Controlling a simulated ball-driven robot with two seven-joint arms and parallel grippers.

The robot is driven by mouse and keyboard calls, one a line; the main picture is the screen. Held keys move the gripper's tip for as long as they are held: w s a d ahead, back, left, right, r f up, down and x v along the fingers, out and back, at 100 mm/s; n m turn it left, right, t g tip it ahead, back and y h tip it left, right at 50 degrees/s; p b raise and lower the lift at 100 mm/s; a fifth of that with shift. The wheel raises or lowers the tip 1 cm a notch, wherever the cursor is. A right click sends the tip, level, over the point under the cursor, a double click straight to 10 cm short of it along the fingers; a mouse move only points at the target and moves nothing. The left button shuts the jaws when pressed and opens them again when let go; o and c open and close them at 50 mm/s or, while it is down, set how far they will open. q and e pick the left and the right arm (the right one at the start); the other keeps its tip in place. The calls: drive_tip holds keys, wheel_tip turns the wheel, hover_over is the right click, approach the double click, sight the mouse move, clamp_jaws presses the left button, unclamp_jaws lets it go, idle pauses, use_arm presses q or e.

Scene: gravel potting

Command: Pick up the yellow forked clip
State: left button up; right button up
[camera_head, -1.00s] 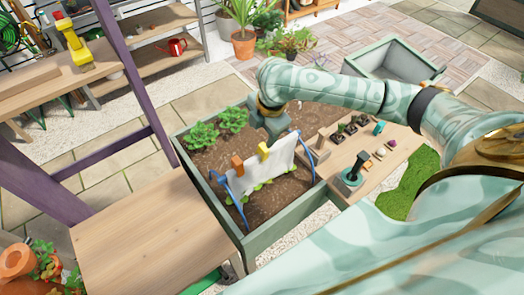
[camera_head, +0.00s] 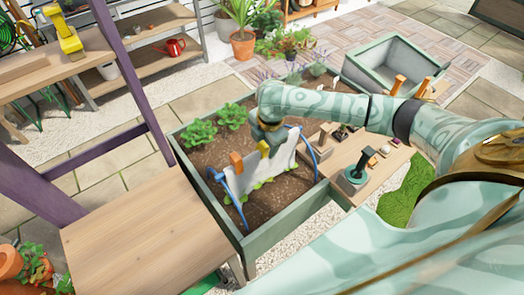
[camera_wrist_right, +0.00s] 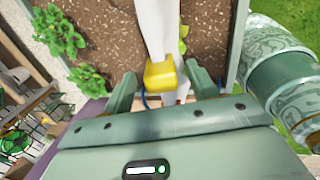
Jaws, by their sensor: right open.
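The yellow forked clip (camera_head: 264,149) sits on the top edge of a white cloth (camera_head: 262,172) above the planter soil. My right gripper (camera_head: 267,138) is right over the clip and hides part of it. In the right wrist view the yellow clip (camera_wrist_right: 160,72) lies between the two fingers of my open right gripper (camera_wrist_right: 163,86), with a gap visible on each side. An orange clip (camera_head: 236,161) sits further left on the same cloth edge. My left gripper is not in view.
The cloth hangs by blue hoops (camera_head: 227,187) in a green-framed planter (camera_head: 290,222). Leafy plants (camera_head: 199,132) grow at its back left. A wooden side shelf (camera_head: 372,178) holds small items at the right. A bare wooden tabletop (camera_head: 140,225) lies at the left front.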

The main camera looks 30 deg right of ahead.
sight(263, 149)
drive_tip(key=f, duration=0.1)
drive_tip(key=f+b, duration=0.1)
drive_tip(key=f, duration=0.1)
drive_tip(key=shift+w+a+f, duration=0.15)
drive_tip(key=shift+w, duration=0.05)
drive_tip(key=c, duration=1)
